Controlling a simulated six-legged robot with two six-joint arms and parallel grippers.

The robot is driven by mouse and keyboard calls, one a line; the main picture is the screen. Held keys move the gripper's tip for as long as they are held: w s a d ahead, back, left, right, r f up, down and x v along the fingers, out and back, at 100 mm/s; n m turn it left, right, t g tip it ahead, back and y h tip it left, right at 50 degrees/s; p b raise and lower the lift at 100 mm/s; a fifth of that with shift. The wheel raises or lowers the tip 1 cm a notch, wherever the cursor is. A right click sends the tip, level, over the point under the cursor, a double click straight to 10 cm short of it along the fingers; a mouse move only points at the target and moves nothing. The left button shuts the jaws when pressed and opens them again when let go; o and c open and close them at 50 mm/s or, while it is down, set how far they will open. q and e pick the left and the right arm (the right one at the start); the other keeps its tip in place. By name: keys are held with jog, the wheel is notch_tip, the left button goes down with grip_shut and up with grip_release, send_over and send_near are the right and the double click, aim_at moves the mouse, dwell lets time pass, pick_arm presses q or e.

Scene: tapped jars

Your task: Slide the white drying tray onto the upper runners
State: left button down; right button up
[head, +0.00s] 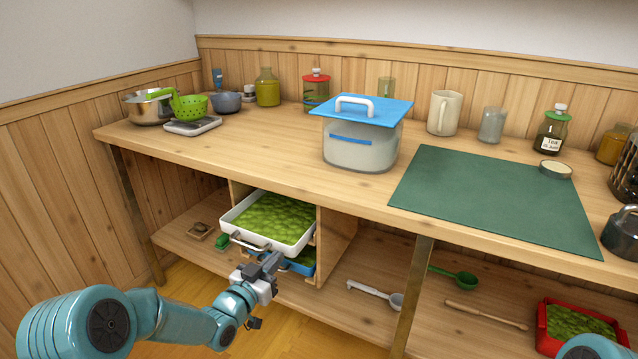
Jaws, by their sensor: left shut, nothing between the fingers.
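The white drying tray (229,226), full of green leafy material, sits in the wooden cubby (337,240) under the counter and sticks out toward me. A metal handle runs along its front. A blue tray (303,268) with similar green contents lies below it, partly hidden by the white tray and my gripper. My left gripper (273,259) is shut and empty, in front of the white tray near its front right corner; I cannot tell whether it touches. The runners are hidden. My right gripper is out of view.
A green mat (490,200) and a blue-lidded clear container (362,147) are on the counter. A white ladle (375,294), a green spoon (463,280), a rolling pin (486,316) and a red tray (541,332) lie on the lower shelf. A counter leg (413,300) stands right of the cubby.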

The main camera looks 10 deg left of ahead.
aim_at(285, 249)
pick_arm(q)
jog(key=shift+w, duration=0.1)
jog(key=shift+b+x, duration=1)
jog(key=shift+x, duration=1.5)
jog(key=shift+b+x, duration=0.65)
jog(key=shift+x, duration=1.7)
jog(key=shift+b+v, duration=0.8)
jog(key=shift+v, duration=1.7)
